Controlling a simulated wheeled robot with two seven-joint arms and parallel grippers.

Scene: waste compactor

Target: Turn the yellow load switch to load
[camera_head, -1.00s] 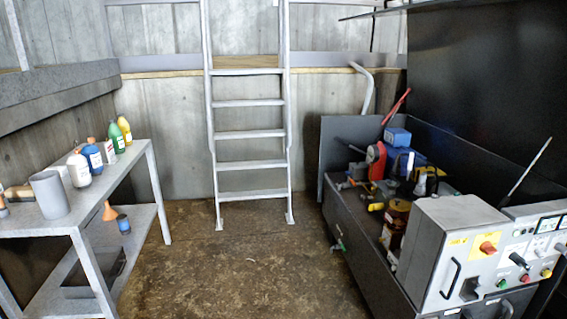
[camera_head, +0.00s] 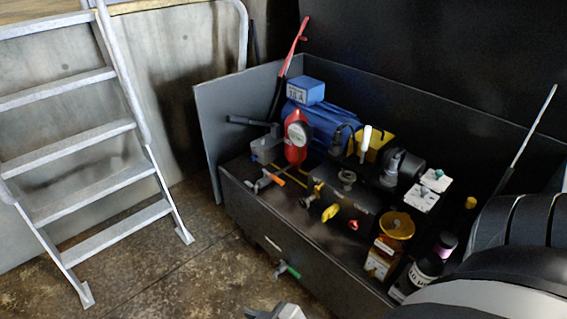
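A small yellow handle (camera_head: 331,212), which looks like the yellow load switch, sits on the front of a dark block (camera_head: 345,190) inside the machine tray. It slants down to the left; no label is readable. My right arm fills the lower right corner. A grey tip at the bottom edge (camera_head: 278,312) looks like part of a gripper, apart from the yellow handle and well below it; I cannot tell for sure which arm it belongs to or whether it is open. My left arm does not clearly show.
The dark tray (camera_head: 290,240) also holds a blue motor (camera_head: 335,115), a red gauge (camera_head: 297,138), an orange-handled valve (camera_head: 272,178), a small red knob (camera_head: 353,225), a gold filter (camera_head: 397,225) and a dark bottle (camera_head: 420,275). A green-handled tap (camera_head: 288,270) juts from its front. A ladder (camera_head: 85,140) stands at left.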

